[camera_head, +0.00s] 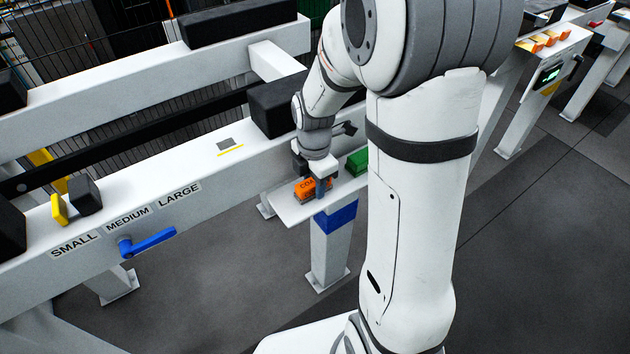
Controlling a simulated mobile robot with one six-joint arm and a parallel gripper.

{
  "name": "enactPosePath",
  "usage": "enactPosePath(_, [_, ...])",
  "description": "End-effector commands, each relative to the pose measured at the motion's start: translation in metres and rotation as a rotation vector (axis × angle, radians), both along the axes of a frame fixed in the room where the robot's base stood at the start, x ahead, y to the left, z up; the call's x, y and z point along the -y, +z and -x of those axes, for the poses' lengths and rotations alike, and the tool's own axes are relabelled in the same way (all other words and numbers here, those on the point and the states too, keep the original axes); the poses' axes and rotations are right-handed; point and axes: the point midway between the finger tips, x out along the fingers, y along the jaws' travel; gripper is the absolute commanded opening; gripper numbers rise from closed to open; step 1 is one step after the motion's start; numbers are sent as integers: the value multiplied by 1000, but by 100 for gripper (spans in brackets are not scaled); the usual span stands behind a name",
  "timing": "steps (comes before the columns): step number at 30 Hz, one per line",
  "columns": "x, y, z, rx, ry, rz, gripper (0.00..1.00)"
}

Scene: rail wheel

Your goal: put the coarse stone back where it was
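An orange block with partly hidden dark lettering, which looks like the coarse stone (303,189), is at the small white shelf (289,210) below the rail beam. My gripper (318,184) points down right at the block, with a finger in front of its right part. I cannot tell whether the fingers are closed on it, or whether the block rests on the shelf or is slightly above it. A green block (357,161) sits to the right on the shelf, partly hidden behind my arm.
The white beam (215,170) carries a black block (277,106), labels SMALL, MEDIUM and LARGE, a blue lever (148,242) and a yellow piece (59,209). My arm hides the shelf's right side. Open floor lies in front.

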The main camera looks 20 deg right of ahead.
Motion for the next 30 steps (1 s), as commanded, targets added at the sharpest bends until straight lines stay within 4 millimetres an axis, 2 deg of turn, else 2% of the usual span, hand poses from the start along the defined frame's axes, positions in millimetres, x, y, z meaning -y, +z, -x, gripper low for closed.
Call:
enactPosePath(1, [0,0,0,0,0,0,39])
enactPosePath(6, [0,0,0,0,-1,0,53])
enactPosePath(13, [1,1,0,0,-1,0,53])
enactPosePath(17, [1,8,-1,3,-1,0,53])
enactPosePath(20, [1,23,-1,6,-2,0,53])
enactPosePath(30, [1,95,-1,5,-2,0,53])
